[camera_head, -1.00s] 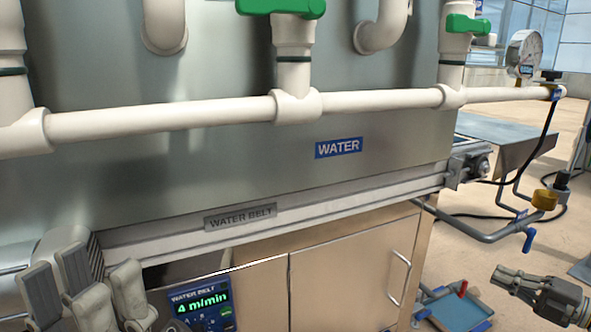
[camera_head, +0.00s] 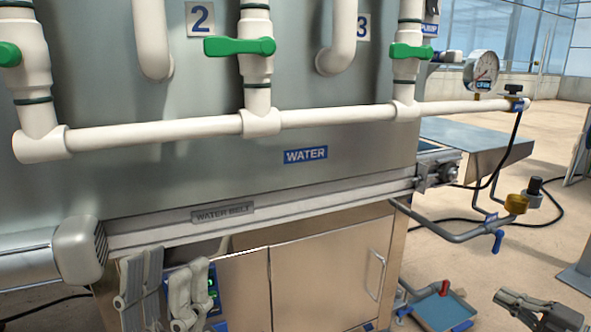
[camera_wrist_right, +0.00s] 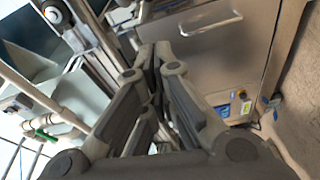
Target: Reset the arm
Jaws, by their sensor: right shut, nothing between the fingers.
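My left gripper (camera_head: 166,285) is at the lower left of the head view, in front of the water belt cabinet and partly over the control box (camera_head: 210,288). Its two grey fingers stand apart with a gap and nothing visible between them. My right gripper (camera_head: 505,298) is at the lower right corner of the head view, pointing left, over the floor side of the blue tray (camera_head: 443,310). In the right wrist view its fingers (camera_wrist_right: 150,68) come together with nothing between them.
A steel machine with a WATER label (camera_head: 306,155), a white pipe (camera_head: 330,116) and green valve handles (camera_head: 239,46) fills the left and middle. A pressure gauge (camera_head: 481,71) and a blue-handled drain pipe (camera_head: 455,238) stand at its right. Open floor (camera_head: 540,240) lies right.

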